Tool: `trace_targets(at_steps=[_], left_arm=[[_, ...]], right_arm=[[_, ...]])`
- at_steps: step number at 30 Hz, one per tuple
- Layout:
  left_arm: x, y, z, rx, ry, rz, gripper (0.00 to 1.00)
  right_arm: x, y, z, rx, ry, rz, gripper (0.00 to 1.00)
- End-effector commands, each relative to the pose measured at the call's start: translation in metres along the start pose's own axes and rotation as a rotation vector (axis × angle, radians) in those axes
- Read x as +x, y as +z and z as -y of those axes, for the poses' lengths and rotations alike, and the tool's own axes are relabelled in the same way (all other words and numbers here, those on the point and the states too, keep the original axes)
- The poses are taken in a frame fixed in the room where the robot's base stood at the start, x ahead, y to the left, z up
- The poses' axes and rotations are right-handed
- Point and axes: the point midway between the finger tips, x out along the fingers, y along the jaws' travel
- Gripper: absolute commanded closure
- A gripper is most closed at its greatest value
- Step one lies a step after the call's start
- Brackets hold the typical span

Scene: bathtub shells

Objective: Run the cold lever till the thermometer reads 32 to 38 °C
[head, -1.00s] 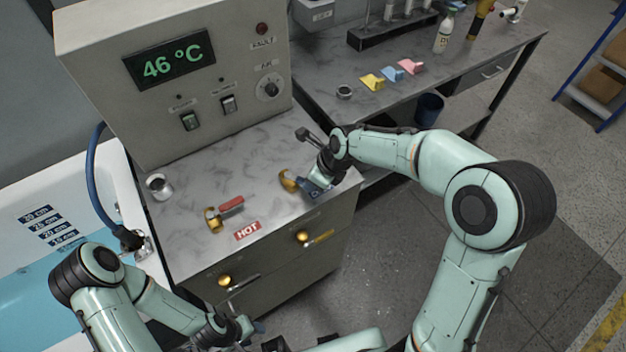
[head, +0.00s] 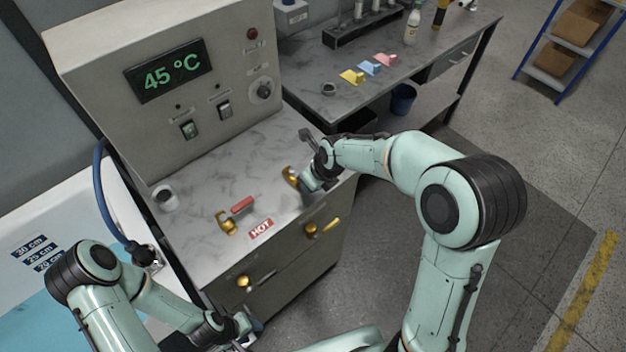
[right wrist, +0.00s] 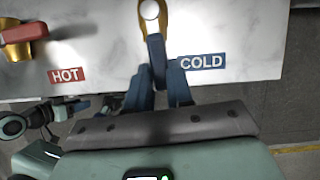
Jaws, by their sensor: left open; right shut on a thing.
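The thermometer display (head: 168,75) on the grey panel reads 45 °C in green. The cold lever has a brass base (head: 290,176) on the marble counter; in the right wrist view its blue handle (right wrist: 157,52) lies between my fingers, beside the COLD label (right wrist: 202,62). My right gripper (head: 308,181) is shut on that handle, partly hiding it in the head view. The hot lever (head: 241,204), brass with a red handle, stands to the left, near the HOT label (head: 261,229). My left gripper (head: 248,325) is open and empty, low in front of the cabinet.
The bathtub (head: 62,205) with pale blue water and depth marks is at the left, with a blue hose (head: 102,205) beside it. Brass-knobbed fittings (head: 311,229) stick out of the cabinet front. A side bench (head: 440,60) stands behind right.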

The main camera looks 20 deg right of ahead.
Motion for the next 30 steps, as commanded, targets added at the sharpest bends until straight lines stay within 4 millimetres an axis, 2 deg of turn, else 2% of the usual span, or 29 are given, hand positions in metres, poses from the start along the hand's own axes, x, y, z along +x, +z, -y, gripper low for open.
trace_targets(at_steps=[22, 23, 25, 30], left_arm=[[-0.003, -0.0031, -0.0022, 0.001, 0.001, -0.004, 0.53], [-0.003, -0.0031, -0.0022, 0.001, 0.001, -0.004, 0.53], [-0.003, -0.0031, -0.0022, 0.001, 0.001, -0.004, 0.53], [-0.003, -0.003, -0.0021, 0.001, 0.001, -0.004, 0.53]], right_arm=[[0.0006, 0.0037, -0.0034, 0.076, -0.029, 0.004, 1.0], [0.0006, 0.0037, -0.0034, 0.077, -0.029, 0.004, 0.76], [0.0007, 0.0036, -0.0034, 0.076, -0.029, 0.003, 0.53], [0.0008, 0.0032, -0.0033, 0.073, -0.029, 0.002, 0.53]])
